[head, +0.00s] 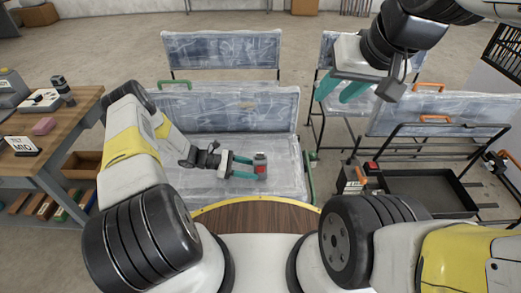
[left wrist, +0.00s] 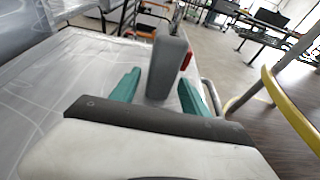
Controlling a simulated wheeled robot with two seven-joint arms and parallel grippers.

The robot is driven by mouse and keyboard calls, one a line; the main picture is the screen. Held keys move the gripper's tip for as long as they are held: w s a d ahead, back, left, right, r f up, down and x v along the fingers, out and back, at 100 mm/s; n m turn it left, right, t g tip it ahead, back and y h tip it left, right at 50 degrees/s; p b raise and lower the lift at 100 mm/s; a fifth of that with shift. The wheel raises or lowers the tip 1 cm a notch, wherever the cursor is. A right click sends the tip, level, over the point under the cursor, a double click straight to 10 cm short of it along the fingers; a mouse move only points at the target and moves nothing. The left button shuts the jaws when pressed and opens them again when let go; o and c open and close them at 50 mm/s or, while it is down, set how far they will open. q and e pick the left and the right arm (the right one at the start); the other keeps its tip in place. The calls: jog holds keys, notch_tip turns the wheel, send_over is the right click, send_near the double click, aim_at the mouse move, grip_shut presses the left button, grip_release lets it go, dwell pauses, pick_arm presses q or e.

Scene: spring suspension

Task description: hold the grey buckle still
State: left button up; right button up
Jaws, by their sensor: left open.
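The grey buckle (head: 260,158) stands near the right side of the plastic-wrapped seat, with a red part on its face. My left gripper (head: 248,168) is at the buckle, its teal fingers pointing right toward it. In the left wrist view the grey buckle (left wrist: 168,68) stands upright between the two teal fingers (left wrist: 160,92), with a gap visible on the left side. The red part shows on its right edge. The left gripper is open. My right gripper (head: 345,88) is raised at the upper right, away from the buckle; its teal fingers look apart and empty.
The wrapped seat (head: 215,185) has a wrapped backrest (head: 235,110) behind it. A wooden workbench (head: 60,125) with tools stands at the left. A black-framed tray cart (head: 425,190) stands at the right. A second wrapped seat (head: 440,105) is at the upper right.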

pick_arm(q)
jog(key=shift+x, duration=1.45)
jog(key=shift+c, duration=0.4)
grip_shut()
pick_arm(e)
jog(key=shift+c, duration=0.2)
grip_shut()
dwell(0.9)
jog(key=shift+w, duration=0.1)
